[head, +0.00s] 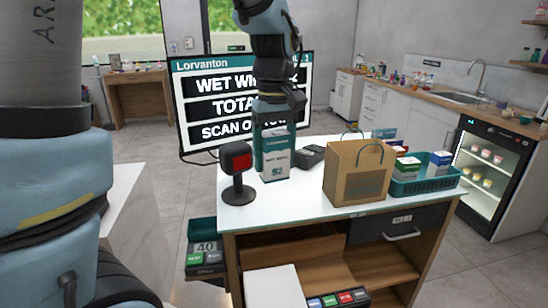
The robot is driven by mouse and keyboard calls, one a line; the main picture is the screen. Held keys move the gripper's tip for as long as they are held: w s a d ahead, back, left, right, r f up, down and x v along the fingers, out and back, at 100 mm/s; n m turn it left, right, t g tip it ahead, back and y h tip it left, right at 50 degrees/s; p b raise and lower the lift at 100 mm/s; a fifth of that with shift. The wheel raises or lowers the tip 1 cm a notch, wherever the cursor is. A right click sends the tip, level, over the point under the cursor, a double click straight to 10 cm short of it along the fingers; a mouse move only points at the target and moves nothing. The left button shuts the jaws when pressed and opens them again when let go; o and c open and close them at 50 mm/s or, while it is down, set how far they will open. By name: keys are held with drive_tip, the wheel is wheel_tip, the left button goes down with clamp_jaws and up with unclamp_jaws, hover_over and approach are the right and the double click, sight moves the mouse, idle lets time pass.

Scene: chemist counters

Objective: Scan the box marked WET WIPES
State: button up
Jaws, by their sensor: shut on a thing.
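My gripper (275,130) reaches down from above and is shut on the white and teal box marked WET WIPES (277,160). The box is upright, with its label facing the camera; I cannot tell whether its base touches the white counter top (300,198). A dark scanner (237,172) with a red face stands on a round base just left of the box. Behind, a Lorvanton screen (190,105) reads WET WI..., TOTA... and SCAN O..., partly hidden by my arm and gripper.
A dark device (311,157) lies right of the box. A brown paper bag (357,178) and a teal basket (420,185) with small boxes stand further right. Below are open shelves and a drawer (398,229). The counter's front strip is clear.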

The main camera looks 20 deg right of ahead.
sight(276, 133)
drive_tip(key=r+p, duration=0.2)
drive_tip(key=r, duration=0.1)
drive_tip(key=r+p, duration=0.1)
drive_tip(key=shift+s+d+r, duration=0.1)
drive_tip(key=shift+s+r, duration=0.15)
drive_tip(key=shift+s+d+r, duration=0.1)
drive_tip(key=shift+s+r, duration=0.1)
drive_tip(key=shift+r, duration=0.95)
drive_tip(key=shift+s+d+r, duration=0.1)
drive_tip(key=shift+s+r, duration=0.1)
drive_tip(key=shift+r, duration=0.95)
drive_tip(key=w+d+m, duration=0.1)
drive_tip(key=w+d, duration=0.3)
drive_tip(key=d, duration=0.9)
drive_tip(key=w+d+m, duration=0.1)
drive_tip(key=w+d, duration=0.3)
drive_tip(key=d, duration=0.9)
drive_tip(key=shift+w+d, duration=0.25)
drive_tip(key=shift+d, duration=0.1)
